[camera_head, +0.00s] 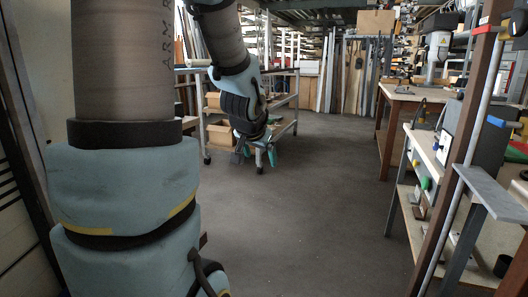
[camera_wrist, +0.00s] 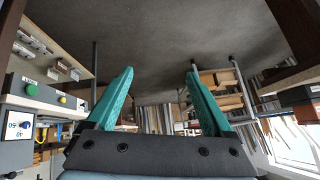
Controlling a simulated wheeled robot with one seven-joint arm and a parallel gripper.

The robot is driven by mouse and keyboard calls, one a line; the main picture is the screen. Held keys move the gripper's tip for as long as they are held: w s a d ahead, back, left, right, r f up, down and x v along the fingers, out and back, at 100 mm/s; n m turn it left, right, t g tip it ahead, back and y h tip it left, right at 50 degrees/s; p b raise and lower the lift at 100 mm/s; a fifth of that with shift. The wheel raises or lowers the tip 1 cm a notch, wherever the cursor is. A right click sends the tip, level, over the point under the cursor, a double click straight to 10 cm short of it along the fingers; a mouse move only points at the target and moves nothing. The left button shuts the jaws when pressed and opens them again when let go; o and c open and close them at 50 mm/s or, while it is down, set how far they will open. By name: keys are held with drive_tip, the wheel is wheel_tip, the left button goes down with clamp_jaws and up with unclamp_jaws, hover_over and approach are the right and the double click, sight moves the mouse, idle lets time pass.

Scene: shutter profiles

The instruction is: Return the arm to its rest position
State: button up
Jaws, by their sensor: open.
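My arm fills the left of the head view and reaches forward over the floor. My gripper (camera_head: 257,153) hangs at its end, fingers pointing down, in front of a wheeled trolley. In the wrist view my gripper (camera_wrist: 160,76) shows two teal fingers spread wide apart. The space between them is empty, and it holds nothing.
The trolley (camera_head: 283,101) with cardboard boxes (camera_head: 221,136) stands behind my gripper. Workbenches (camera_head: 408,93) line the right side, with a control box (camera_head: 445,146) near the front. Long profiles (camera_head: 355,78) lean at the back. The middle floor (camera_head: 318,190) is clear.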

drive_tip(key=s+a+f+n+g+y+p, duration=0.1)
drive_tip(key=s+a+f+n+g, duration=0.2)
drive_tip(key=s, duration=0.5)
drive_tip(key=s+a+f+n+g, duration=0.25)
drive_tip(key=s+f+g, duration=0.2)
drive_tip(key=s, duration=0.35)
wheel_tip(320, 180, up, 12)
drive_tip(key=m+t+p, duration=0.1)
drive_tip(key=p, duration=1)
drive_tip(key=shift+w+f+p, duration=0.15)
drive_tip(key=shift+w+p, duration=0.05)
drive_tip(key=shift+p, duration=0.2)
drive_tip(key=shift+f, duration=0.1)
